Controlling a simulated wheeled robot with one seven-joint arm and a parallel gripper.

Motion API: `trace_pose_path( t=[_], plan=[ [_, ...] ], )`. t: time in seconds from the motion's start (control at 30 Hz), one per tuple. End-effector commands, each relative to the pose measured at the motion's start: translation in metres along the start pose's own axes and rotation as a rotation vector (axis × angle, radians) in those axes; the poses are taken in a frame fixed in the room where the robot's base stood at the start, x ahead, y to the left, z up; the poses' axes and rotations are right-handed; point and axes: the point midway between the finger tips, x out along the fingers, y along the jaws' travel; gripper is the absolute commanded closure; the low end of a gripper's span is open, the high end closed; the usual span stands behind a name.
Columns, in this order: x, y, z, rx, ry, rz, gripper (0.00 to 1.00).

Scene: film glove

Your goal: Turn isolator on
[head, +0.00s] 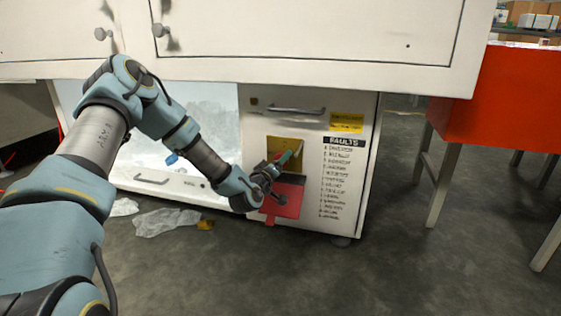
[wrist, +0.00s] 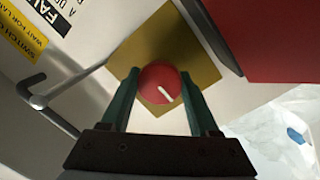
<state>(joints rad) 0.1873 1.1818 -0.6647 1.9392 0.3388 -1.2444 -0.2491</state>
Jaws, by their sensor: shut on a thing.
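The isolator is a round red knob (wrist: 158,78) with a white mark, set on a square yellow plate (wrist: 205,62). The mark points down and slightly right in the wrist view. In the head view the yellow plate (head: 283,146) is on the white cabinet front, and my gripper mostly hides the knob. My gripper (wrist: 160,74) has its two green fingers on either side of the knob, shut on it. In the head view my gripper (head: 289,160) reaches the plate from the lower left.
A red panel (head: 290,198) sits just below the plate. A grey handle (head: 297,110) juts out above it, and a FAULTS list (head: 343,165) is to the right. The upper cabinet (head: 320,35) overhangs. Crumpled plastic (head: 165,221) lies on the floor. A red table (head: 495,95) stands right.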

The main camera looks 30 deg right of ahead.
Motion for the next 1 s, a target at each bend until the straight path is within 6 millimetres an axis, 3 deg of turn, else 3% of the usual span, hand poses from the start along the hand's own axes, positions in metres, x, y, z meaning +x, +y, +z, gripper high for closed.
trace_pose_path(
  t=[0.47,1.0],
  plan=[
    [0.0001,0.0037,-0.0009,0.127,-0.012,-0.007,0.94],
    [0.0005,0.0054,-0.0006,0.611,-0.053,-0.047,0.94]
  ],
)
